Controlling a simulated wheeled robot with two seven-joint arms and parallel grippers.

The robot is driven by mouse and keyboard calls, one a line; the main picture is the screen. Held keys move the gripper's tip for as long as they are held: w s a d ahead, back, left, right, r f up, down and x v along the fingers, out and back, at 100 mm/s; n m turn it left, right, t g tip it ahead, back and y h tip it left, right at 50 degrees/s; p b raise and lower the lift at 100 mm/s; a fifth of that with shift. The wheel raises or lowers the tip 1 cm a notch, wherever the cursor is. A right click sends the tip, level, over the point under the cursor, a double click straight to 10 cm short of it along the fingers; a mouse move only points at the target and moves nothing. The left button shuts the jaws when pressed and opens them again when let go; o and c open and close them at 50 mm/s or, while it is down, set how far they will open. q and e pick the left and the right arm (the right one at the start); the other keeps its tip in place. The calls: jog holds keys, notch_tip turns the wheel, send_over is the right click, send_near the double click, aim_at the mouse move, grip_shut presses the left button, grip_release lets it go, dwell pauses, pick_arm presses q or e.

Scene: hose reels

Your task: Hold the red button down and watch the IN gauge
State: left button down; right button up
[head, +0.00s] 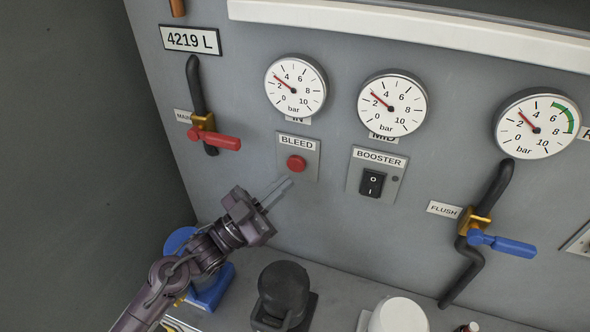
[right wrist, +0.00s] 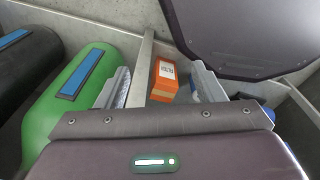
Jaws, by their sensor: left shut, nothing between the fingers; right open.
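The red button (head: 296,165) sits on a small plate labelled BLEED on the grey panel. The IN gauge (head: 295,86) is above it; its label is partly covered by the dial. Its red needle points up-left, between 2 and 4 bar. My left gripper (head: 287,182) is shut and empty. Its fingertips are just below and left of the button in the picture, over the plate's lower edge, and appear apart from the button. The button's face is uncovered. My right gripper (right wrist: 160,88) is open in the right wrist view, with nothing held.
The MID gauge (head: 392,104) and the BOOSTER switch (head: 372,183) are to the right. A red-handled valve (head: 214,138) is left of the button. A blue-handled FLUSH valve (head: 502,244) is far right. The right wrist view shows an orange box (right wrist: 164,80) and a green cylinder (right wrist: 75,110).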

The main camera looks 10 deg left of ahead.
aim_at(299, 164)
pick_arm(q)
jog(key=shift+w+d, duration=0.2)
jog(key=shift+w, duration=0.7)
pick_arm(e)
jog(key=shift+s+a+f, duration=0.3)
jog(key=shift+a+f, duration=0.15)
jog(key=shift+a, duration=0.25)
jog(key=shift+d, duration=0.5)
pick_arm(q)
jog(key=shift+b, duration=0.3)
pick_arm(e)
jog(key=shift+a, duration=0.25)
pick_arm(q)
jog(key=shift+w+d, duration=0.1)
jog(key=shift+w, duration=0.35)
pick_arm(e)
jog(key=shift+f, duration=0.15)
pick_arm(q)
jog(key=shift+w, duration=0.3)
pick_arm(e)
jog(key=shift+d+f, duration=0.15)
jog(key=shift+d, duration=0.05)
pick_arm(q)
jog(key=shift+w+d+b, duration=0.1)
jog(key=shift+w+b, duration=0.1)
jog(key=shift+b, duration=0.15)
pick_arm(e)
jog(key=shift+f, duration=0.1)
jog(key=shift+a, duration=0.15)
dwell(1.2)
